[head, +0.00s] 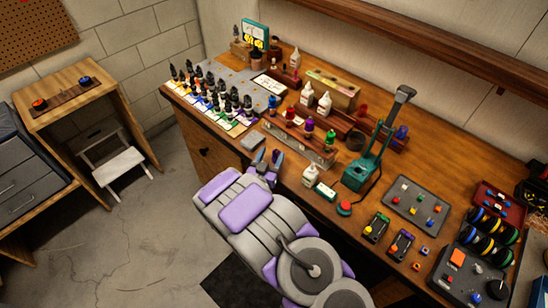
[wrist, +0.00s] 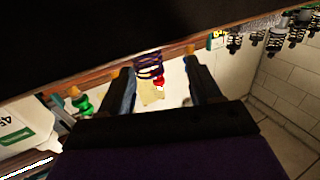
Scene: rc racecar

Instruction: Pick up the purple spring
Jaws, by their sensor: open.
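The purple spring (wrist: 149,66) shows as a dark purple coil in the wrist view, in line with the gap between my fingers and beyond their tips. A purple piece that looks like it stands upright on the wooden rack (head: 309,125) in the head view, between a red piece and a green one. My gripper (head: 269,158) is open and empty above the bench's front edge, to the left of and nearer than the rack. Its two fingers also show in the wrist view (wrist: 158,68), apart, with the spring not touched.
A green piece (wrist: 82,104) and a white bottle (wrist: 22,128) are left of my fingers in the wrist view. A green press (head: 362,170) is to the right. Several dark shock absorbers (head: 205,90) stand at left.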

